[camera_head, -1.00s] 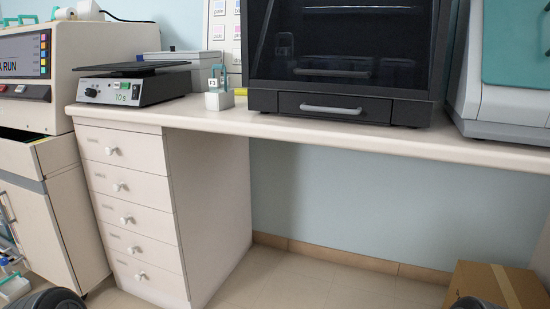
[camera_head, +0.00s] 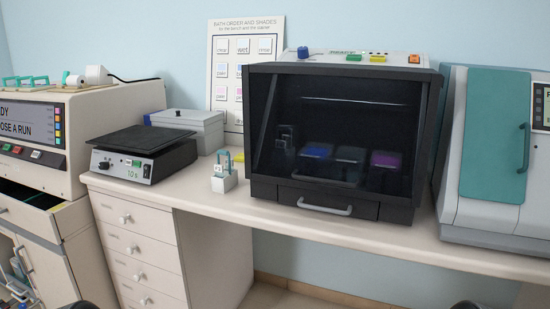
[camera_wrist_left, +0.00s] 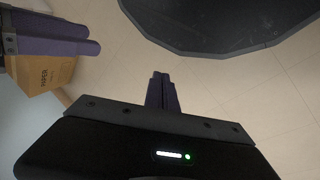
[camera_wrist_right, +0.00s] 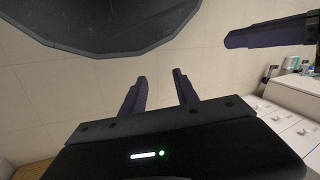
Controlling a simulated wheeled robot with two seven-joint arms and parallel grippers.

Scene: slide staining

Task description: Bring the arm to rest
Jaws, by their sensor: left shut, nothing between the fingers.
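My left gripper (camera_wrist_left: 161,76) is shut and empty in the left wrist view, its two purple fingers together above the tiled floor. My right gripper (camera_wrist_right: 160,75) is open and empty in the right wrist view, its two fingers apart over the floor. The right gripper's purple fingers also show in the left wrist view (camera_wrist_left: 55,38), at upper left. The left gripper's fingers show in the right wrist view (camera_wrist_right: 268,33), at upper right. In the head view only small dark parts of my arms show at the bottom edge; both grippers are out of that picture.
The bench (camera_head: 410,237) carries a hot plate (camera_head: 143,142), a small white holder (camera_head: 224,180), a dark glass-fronted cabinet (camera_head: 340,130) and a teal-doored machine (camera_head: 495,135). Drawers (camera_head: 137,245) stand below at left. A cardboard box (camera_wrist_left: 45,75) stands on the floor.

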